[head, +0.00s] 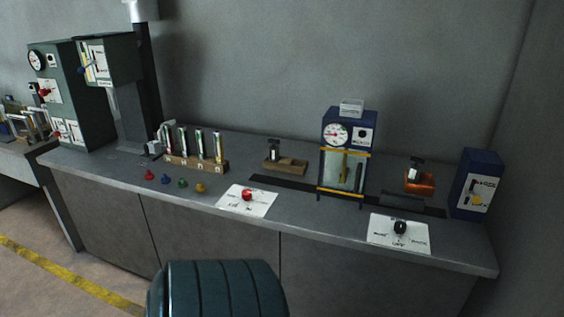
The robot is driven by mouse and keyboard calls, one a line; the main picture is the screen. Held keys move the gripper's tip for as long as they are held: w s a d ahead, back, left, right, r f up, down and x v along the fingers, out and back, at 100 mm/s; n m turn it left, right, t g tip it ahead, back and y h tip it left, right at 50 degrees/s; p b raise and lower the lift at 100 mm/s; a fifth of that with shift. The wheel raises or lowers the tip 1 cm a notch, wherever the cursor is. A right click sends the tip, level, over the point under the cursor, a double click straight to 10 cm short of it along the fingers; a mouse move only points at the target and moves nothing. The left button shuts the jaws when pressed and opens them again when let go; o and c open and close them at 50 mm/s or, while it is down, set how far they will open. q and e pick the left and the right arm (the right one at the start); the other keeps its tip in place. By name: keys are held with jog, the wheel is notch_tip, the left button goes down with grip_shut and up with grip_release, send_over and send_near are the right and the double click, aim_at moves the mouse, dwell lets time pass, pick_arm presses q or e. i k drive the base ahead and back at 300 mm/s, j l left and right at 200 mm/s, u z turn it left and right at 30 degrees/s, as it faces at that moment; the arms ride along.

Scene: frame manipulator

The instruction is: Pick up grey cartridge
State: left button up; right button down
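Several upright metallic cartridges (199,143) stand in a row in a wooden rack (205,167) on the left half of the grey counter (300,222). They look silvery grey with darker parts. They are too small here to tell for sure which one is the grey cartridge. Neither of my grippers shows in the head view.
Small red (150,175), blue (166,180), green (182,183) and yellow pieces (201,188) stand before the rack. A blue gauge cabinet (349,120) and two knob panels (246,202) (399,233) are to the right. A ribbed teal rounded object (217,290) is in front.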

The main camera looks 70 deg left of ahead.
aim_at(273, 150)
jog(key=i+j+u, duration=0.15)
jog(key=u, duration=1.6)
jog(key=i+l+u, duration=0.1)
jog(key=i+u, duration=0.25)
jog(key=i+l+u, duration=0.1)
jog(key=u, duration=0.25)
jog(key=i+l+u, duration=0.45)
jog(key=i+l, duration=0.25)
jog(key=i+l+u, duration=0.1)
jog(key=i+l, duration=0.2)
jog(key=l, duration=0.3)
